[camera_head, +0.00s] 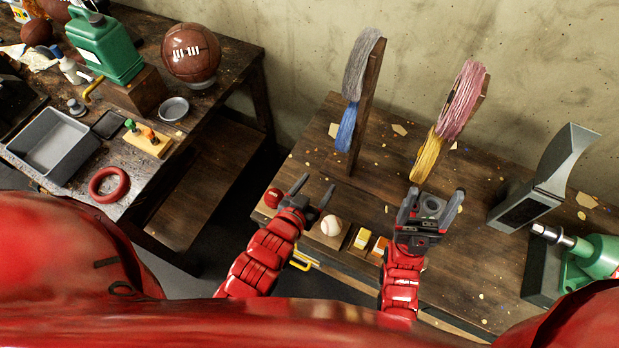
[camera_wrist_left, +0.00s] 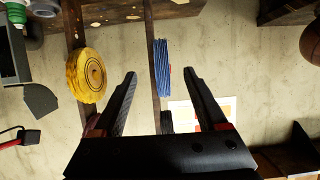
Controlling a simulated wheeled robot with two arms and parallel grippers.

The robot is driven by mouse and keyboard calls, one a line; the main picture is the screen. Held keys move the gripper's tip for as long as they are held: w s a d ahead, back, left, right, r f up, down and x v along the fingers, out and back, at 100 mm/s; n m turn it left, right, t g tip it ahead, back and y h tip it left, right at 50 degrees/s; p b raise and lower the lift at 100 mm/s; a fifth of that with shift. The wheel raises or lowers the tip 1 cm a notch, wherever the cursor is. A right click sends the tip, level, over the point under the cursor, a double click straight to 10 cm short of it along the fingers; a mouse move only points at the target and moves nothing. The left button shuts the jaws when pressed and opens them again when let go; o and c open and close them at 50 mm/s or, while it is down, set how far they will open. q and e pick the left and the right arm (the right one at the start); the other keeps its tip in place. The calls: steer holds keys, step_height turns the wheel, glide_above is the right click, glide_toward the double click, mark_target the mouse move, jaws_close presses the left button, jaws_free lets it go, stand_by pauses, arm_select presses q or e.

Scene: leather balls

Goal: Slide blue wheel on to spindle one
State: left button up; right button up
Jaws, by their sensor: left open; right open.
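The blue wheel (camera_head: 346,128) shows as a blue, thread-like disc seen edge-on, low on the left wooden post, under a grey one (camera_head: 360,65). In the left wrist view the blue wheel (camera_wrist_left: 162,66) appears edge-on beyond the fingertips, between them and apart from both. A yellow wheel (camera_head: 428,158) sits low on the right post, under a pink one (camera_head: 462,100). I cannot tell which spindle is spindle one. My left gripper (camera_head: 313,188) is open and empty, in front of the left post. My right gripper (camera_head: 434,195) is open and empty, in front of the right post.
A baseball (camera_head: 331,225), a red ball (camera_head: 272,197) and small yellow and orange blocks (camera_head: 371,243) lie near the bench's front edge. A grey anvil-like block (camera_head: 540,185) and a green machine (camera_head: 592,268) stand at right.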

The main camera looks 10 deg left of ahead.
arm_select(q)
steer(key=shift+b+x, duration=6.35)
steer(key=shift+x, duration=2.15)
steer(key=shift+c, duration=0.2)
jaws_close()
steer(key=shift+a, duration=0.1)
